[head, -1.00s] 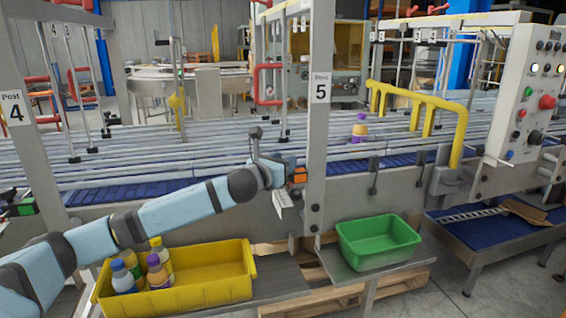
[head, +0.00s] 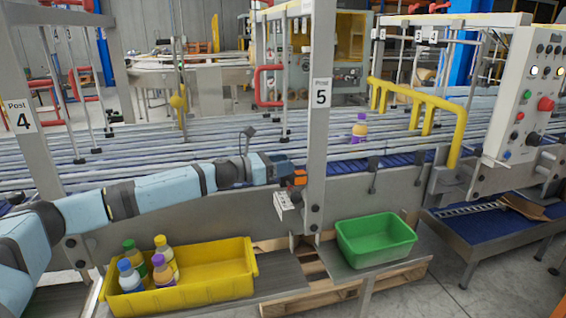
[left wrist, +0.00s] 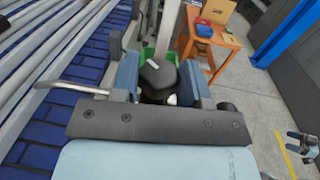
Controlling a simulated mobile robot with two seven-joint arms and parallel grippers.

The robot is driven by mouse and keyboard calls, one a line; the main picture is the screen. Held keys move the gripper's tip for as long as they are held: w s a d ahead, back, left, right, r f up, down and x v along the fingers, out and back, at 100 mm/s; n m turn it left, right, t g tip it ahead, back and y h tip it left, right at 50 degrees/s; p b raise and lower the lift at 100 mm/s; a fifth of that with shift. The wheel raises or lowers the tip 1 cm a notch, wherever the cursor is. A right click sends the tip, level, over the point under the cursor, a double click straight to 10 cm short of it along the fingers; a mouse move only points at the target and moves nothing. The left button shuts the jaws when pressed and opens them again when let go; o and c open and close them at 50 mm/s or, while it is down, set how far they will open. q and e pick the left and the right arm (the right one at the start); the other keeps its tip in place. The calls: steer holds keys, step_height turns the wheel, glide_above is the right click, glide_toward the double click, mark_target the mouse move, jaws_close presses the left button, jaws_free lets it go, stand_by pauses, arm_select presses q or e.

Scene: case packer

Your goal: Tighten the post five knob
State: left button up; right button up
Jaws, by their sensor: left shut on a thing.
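My left gripper (head: 297,178) is beside the frame post with the "Post 5" sign (head: 321,92), at the conveyor's front edge. In the left wrist view its two blue-grey fingers (left wrist: 158,82) are closed on a black knob (left wrist: 158,72), one finger on each side. In the head view the knob is hidden by the gripper and cannot be made out. A small grey-blue device at the right edge of the left wrist view looks like my right gripper (left wrist: 303,145); its jaws are too small to read.
A yellow crate (head: 205,293) with several bottles stands below my left arm. A green bin (head: 376,250) is right of the post. A bottle (head: 359,128) stands on the conveyor. Yellow guard rails (head: 430,105) and a control panel (head: 520,95) are at the right.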

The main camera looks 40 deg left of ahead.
arm_select(q)
steer(key=m+g+h+b, duration=0.2)
steer(key=g+b, duration=0.1)
steer(key=m+g+h+b, duration=0.2)
steer(key=m+g+b, duration=0.1)
steer(key=b, duration=0.1)
steer(key=m+g+h+b, duration=0.3)
steer(key=g, duration=0.1)
steer(key=shift+w+a+f, duration=0.15)
steer(key=shift+w+a, duration=0.05)
steer(key=shift+w, duration=0.15)
steer(key=shift+m+g+b, duration=0.5)
steer(key=shift+g+b, duration=0.3)
steer(key=shift+m+g+h+b, duration=0.3)
steer(key=shift+m+g+b, duration=0.2)
steer(key=shift+g, duration=0.3)
steer(key=shift+r, duration=0.2)
steer(key=o, duration=0.9)
steer(key=shift+o, duration=0.2)
